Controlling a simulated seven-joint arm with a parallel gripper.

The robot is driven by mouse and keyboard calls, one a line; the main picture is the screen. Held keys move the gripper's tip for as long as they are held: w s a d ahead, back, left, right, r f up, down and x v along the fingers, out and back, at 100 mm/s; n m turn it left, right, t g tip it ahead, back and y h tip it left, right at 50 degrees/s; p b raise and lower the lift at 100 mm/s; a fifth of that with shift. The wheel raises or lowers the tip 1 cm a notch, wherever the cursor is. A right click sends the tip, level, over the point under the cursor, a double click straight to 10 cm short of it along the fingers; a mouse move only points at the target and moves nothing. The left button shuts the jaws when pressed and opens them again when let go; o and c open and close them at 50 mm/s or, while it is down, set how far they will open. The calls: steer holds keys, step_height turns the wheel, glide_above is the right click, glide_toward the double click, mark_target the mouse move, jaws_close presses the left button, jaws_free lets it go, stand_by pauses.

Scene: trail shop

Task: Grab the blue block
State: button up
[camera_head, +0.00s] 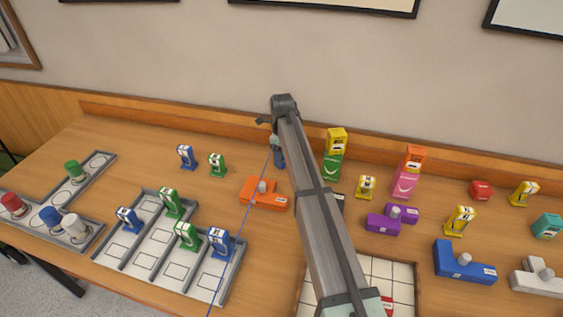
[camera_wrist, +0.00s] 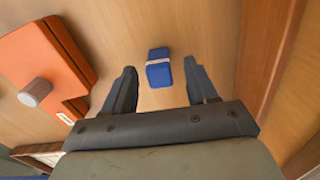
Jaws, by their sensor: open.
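A small blue block (camera_wrist: 159,73) with a pale band lies on the wooden table in the wrist view. My gripper (camera_wrist: 160,66) is open, with one dark finger on either side of the block in the picture. The block looks a little beyond the fingers, and I see no contact. In the head view, a bit of blue (camera_head: 282,159) shows beside my arm near the gripper (camera_head: 275,146). My arm covers much of that spot.
An orange piece with a grey knob (camera_wrist: 36,93) lies close by on the left. A yellow block (camera_head: 336,140) sits on a green block (camera_head: 332,167) to the right. A larger blue piece (camera_head: 455,258) lies far right. A grey tray (camera_head: 143,266) holds several blue and green blocks.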

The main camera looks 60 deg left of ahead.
steer(key=shift+f, duration=1.35)
steer(key=c, duration=1)
